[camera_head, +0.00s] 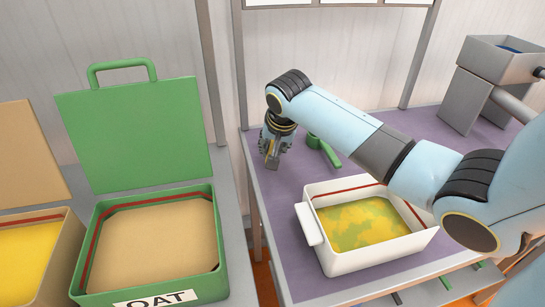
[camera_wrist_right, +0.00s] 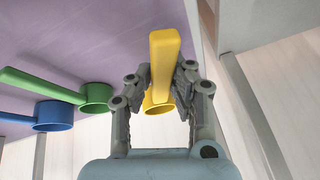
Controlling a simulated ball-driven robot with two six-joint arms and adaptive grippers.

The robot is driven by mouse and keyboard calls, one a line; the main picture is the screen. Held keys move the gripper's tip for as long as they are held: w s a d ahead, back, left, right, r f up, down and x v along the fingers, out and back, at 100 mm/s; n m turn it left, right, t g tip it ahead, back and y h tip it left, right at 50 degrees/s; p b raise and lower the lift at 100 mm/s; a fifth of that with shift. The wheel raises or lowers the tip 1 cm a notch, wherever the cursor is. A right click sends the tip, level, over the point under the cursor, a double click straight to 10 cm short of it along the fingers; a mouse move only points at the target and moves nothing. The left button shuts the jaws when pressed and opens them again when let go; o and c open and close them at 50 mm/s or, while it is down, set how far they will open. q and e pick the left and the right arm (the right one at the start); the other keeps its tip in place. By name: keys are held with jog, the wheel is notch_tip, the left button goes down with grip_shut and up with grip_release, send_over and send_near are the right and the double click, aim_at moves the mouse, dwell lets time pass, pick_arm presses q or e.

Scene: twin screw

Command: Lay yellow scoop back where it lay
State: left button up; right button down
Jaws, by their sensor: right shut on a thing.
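The yellow scoop (camera_wrist_right: 165,60) is in my right gripper in the right wrist view, its handle between the two fingers and its cup partly hidden behind them. My right gripper (camera_head: 271,157) is over the far left part of the purple table top (camera_head: 282,215) in the head view; the yellow scoop cannot be made out there. Its fingers also show in the right wrist view (camera_wrist_right: 163,82). A green scoop (camera_head: 328,153) lies just right of the gripper. In the right wrist view the green scoop (camera_wrist_right: 97,95) and a blue scoop (camera_wrist_right: 53,114) are left of the yellow one. My left gripper is out of view.
A white tub (camera_head: 331,258) with yellow-green contents stands on the table in front. A green OAT bin (camera_head: 221,262) with its lid up is at the left, beside a tan bin (camera_head: 62,250) with yellow contents. A grey hopper (camera_head: 482,75) stands at the back right.

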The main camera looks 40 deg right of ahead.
jog(key=shift+w+f, duration=0.15)
jog(key=shift+f, duration=0.1)
notch_tip(320, 180, down, 3)
jog(key=shift+f, duration=0.35)
jog(key=shift+f, duration=0.2)
jog(key=c, duration=1.2)
grip_release()
jog(key=shift+c, duration=0.2)
jog(key=p+v, duration=0.1)
jog(key=v, duration=1.1)
jog(key=shift+r, duration=0.25)
